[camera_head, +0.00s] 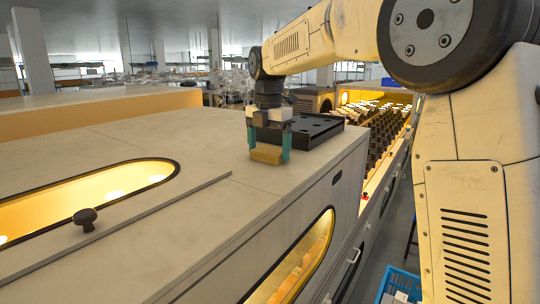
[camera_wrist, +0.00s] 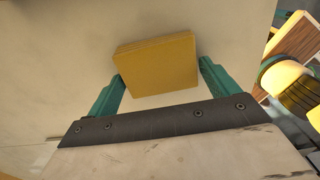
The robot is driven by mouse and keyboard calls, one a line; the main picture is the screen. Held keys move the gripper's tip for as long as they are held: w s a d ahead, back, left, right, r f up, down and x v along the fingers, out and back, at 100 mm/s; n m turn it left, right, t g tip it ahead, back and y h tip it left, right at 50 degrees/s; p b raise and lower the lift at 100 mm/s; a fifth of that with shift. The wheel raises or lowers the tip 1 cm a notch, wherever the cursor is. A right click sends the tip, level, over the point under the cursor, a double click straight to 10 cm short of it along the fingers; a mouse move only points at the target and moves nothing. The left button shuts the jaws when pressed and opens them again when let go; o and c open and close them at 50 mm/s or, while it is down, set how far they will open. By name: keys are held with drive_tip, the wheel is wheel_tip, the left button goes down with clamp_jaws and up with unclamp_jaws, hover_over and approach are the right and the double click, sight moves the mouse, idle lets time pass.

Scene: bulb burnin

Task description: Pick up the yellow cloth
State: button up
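The yellow cloth (camera_head: 266,154) looks like a thick folded block. It is at the worktop's right part in the head view. My gripper (camera_head: 268,148) points down over it, with one teal finger at each side. In the wrist view the cloth (camera_wrist: 157,65) fills the space between the fingertips of my gripper (camera_wrist: 158,78). Both fingers meet its side edges, and no gap shows, so the gripper looks shut on it. I cannot tell whether the cloth rests on the worktop or hangs just above it.
The pale worktop (camera_head: 150,215) has a lit oval window (camera_head: 90,200), a black knob (camera_head: 86,218) and a raised strip. A black tray (camera_head: 310,130) stands close behind the gripper. A lit rack of bulbs (camera_head: 385,125) lies beyond. A blue crate (camera_head: 402,282) is low at right.

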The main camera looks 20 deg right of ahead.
sight(268, 150)
drive_tip(key=c, duration=0.6)
drive_tip(key=shift+r, duration=0.85)
wheel_tip(268, 150, up, 2)
drive_tip(key=shift+r, duration=0.1)
drive_tip(key=s, duration=1)
drive_tip(key=s+r, duration=0.1)
drive_tip(key=s, duration=0.5)
drive_tip(key=shift+d, duration=0.1)
drive_tip(key=shift+o, duration=1.3)
drive_tip(key=shift+c, duration=0.5)
